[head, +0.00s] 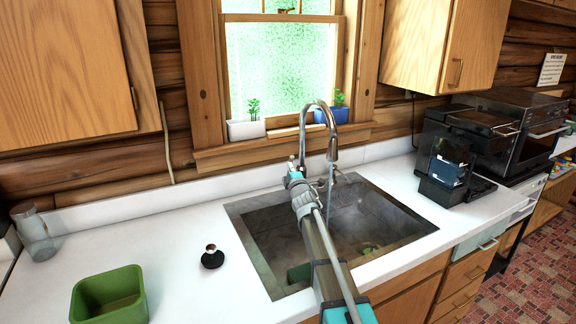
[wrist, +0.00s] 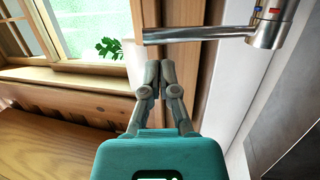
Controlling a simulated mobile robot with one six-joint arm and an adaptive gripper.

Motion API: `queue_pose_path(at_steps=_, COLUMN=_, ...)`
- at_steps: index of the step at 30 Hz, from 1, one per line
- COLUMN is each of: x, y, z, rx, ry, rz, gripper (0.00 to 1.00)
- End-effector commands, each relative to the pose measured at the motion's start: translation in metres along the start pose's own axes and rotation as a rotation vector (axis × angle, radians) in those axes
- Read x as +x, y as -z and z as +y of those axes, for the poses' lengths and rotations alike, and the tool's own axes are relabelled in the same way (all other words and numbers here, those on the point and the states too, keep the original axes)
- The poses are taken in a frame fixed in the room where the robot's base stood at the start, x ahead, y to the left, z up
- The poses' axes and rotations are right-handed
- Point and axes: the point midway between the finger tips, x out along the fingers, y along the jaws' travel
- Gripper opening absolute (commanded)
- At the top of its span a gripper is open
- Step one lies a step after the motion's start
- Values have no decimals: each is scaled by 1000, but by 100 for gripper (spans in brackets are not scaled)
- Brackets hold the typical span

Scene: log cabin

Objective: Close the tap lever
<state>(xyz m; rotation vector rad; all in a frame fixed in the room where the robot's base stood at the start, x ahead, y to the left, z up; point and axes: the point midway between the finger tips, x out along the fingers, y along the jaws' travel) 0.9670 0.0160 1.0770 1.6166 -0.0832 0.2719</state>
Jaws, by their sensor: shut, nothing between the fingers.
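The chrome tap (head: 335,128) with a tall curved spout stands at the back of the sink (head: 262,250). A thin pale streak, which looks like running water, drops from its spout. In the wrist view the tap body (wrist: 270,24) has a red and blue mark, and its straight metal lever (wrist: 195,35) sticks out to the left. My gripper (wrist: 160,72) is shut and empty, its fingertips just below the lever in that picture; I cannot tell if they touch. In the head view my gripper (head: 296,172) is beside the tap base, partly hiding it and the lever.
A green tub (head: 108,297) and a small dark round object (head: 212,258) stand on the white counter (head: 175,235) left of the sink. A glass jar (head: 35,235) is at far left. Potted plants (head: 246,129) line the sill. A black coffee machine (head: 450,155) stands right.

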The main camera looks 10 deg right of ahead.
Motion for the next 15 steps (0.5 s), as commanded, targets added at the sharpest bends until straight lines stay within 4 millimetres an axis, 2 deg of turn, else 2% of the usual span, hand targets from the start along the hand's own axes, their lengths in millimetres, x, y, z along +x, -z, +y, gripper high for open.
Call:
queue_pose_path(at_steps=1, x=-14, y=2, z=3, rx=0, ry=0, rz=1, gripper=0)
queue_pose_path(at_steps=6, x=-42, y=4, z=10, rx=-2, ry=-1, rz=4, gripper=0)
queue_pose_path(at_steps=15, x=-74, y=5, z=17, rx=-1, ry=-2, rz=6, gripper=0)
